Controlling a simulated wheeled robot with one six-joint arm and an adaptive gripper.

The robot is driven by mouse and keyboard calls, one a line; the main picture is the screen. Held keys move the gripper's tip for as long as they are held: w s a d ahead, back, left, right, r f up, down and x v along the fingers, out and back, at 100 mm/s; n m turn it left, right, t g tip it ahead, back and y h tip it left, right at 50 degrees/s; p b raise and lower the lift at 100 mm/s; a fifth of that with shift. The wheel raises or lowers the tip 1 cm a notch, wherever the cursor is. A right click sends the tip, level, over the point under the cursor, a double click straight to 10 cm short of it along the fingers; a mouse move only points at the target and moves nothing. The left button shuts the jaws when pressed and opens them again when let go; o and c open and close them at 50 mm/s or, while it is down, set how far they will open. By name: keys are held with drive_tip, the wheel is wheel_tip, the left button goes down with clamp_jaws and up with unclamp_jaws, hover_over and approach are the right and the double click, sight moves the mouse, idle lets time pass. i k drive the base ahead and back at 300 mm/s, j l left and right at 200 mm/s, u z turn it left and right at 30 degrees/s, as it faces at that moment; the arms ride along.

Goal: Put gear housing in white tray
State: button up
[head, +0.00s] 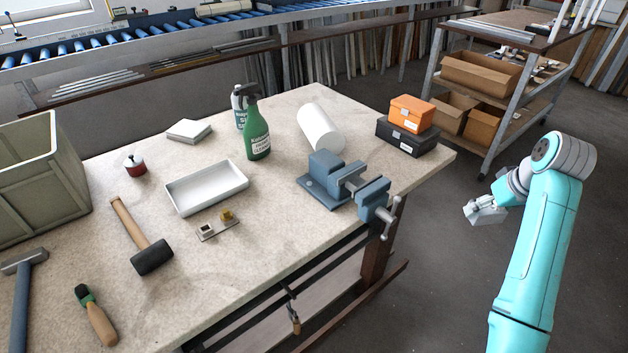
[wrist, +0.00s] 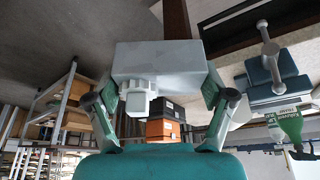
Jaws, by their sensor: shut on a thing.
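My gripper (head: 483,207) is to the right of the workbench, out over the floor, and shut on the grey gear housing (head: 486,215). In the wrist view the gear housing (wrist: 155,62) is a light-grey block with a small round stub, held between the two fingers of my gripper (wrist: 157,88). The white tray (head: 207,188) lies on the bench at the middle left, shallow, rectangular and empty. It is well to the left of my gripper. I cannot make out the tray in the wrist view.
A blue-grey vise (head: 345,185) sits at the bench's near edge, between my gripper and the tray. A green spray bottle (head: 256,135), white roll (head: 320,128) and orange box (head: 411,112) on a black box stand behind. A mallet (head: 145,240) lies left of the tray.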

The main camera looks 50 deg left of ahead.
sight(211, 194)
drive_tip(key=k+u, duration=0.2)
drive_tip(key=k, duration=0.25)
drive_tip(key=i+j+u, duration=0.15)
drive_tip(key=j+u, duration=0.15)
drive_tip(key=u, duration=0.15)
drive_tip(key=i+j+u, duration=0.2)
drive_tip(key=u, duration=0.25)
